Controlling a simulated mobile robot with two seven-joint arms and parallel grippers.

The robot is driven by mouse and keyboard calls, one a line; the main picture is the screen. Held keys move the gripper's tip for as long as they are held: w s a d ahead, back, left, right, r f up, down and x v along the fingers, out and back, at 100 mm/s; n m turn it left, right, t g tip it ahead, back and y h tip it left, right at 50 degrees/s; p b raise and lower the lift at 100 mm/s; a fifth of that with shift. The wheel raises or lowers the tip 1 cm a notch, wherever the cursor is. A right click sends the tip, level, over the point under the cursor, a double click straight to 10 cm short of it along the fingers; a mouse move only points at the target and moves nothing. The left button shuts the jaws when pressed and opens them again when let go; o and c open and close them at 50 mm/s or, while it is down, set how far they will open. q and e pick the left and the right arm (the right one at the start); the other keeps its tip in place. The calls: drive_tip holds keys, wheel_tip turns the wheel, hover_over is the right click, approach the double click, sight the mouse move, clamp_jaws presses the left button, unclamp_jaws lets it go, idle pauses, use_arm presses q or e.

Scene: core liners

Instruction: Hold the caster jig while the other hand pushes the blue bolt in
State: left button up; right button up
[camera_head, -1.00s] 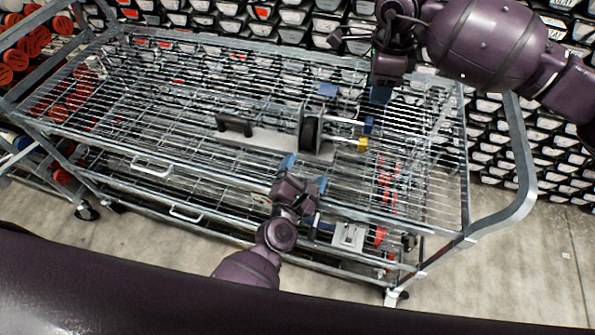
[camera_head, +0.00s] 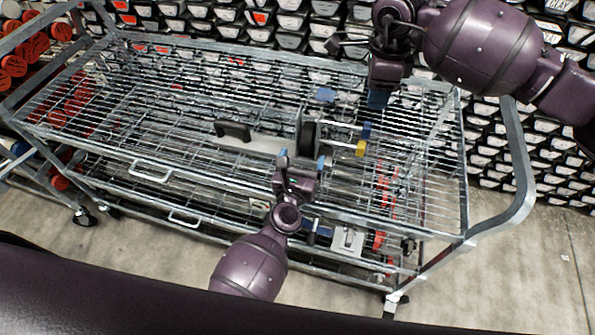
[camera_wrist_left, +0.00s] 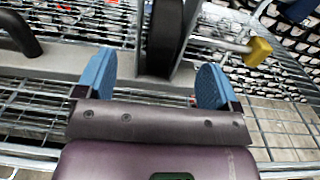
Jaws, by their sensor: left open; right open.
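The caster jig has a grey base plate (camera_head: 262,144), a black handle (camera_head: 233,131) at its left and an upright bracket with a black wheel (camera_head: 310,134) at its right. The blue bolt (camera_head: 366,130) sticks out to the right of the bracket on a metal shank, above a yellow-headed bolt (camera_head: 361,149). My left gripper (camera_head: 301,159) is open at the jig's near side. In the left wrist view its blue fingers (camera_wrist_left: 155,82) stand on either side of the wheel bracket (camera_wrist_left: 166,40), apparently short of it. My right gripper (camera_head: 378,98) is open above the blue bolt; its fingers partly overlap in view.
The jig rests on a wire-shelf trolley (camera_head: 160,150). A grey metal piece (camera_head: 348,240) is at the near side. The shelf left of the handle is clear. Racks of boxes stand behind.

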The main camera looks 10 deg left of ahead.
use_arm(q)
drive_tip(key=shift+w+d, duration=0.15)
drive_tip(key=shift+w, duration=1.25)
drive_tip(key=shift+w+d, duration=0.15)
drive_tip(key=shift+w, duration=1.25)
drive_tip(key=c, duration=1.5)
drive_tip(key=shift+o, duration=0.2)
use_arm(e)
drive_tip(key=shift+c, duration=1.3)
drive_tip(key=shift+d+r, duration=0.1)
drive_tip(key=shift+d, duration=0.2)
drive_tip(key=shift+c, duration=1.1)
drive_tip(key=d, duration=0.1)
drive_tip(key=d+m, duration=0.1)
drive_tip(key=shift+s+d+r, duration=0.2)
drive_tip(key=shift+d+r, duration=0.1)
drive_tip(key=shift+r, duration=0.1)
clamp_jaws()
drive_tip(key=shift+a+f, duration=0.1)
drive_tip(key=shift+f, duration=0.05)
drive_tip(key=shift+f, duration=0.1)
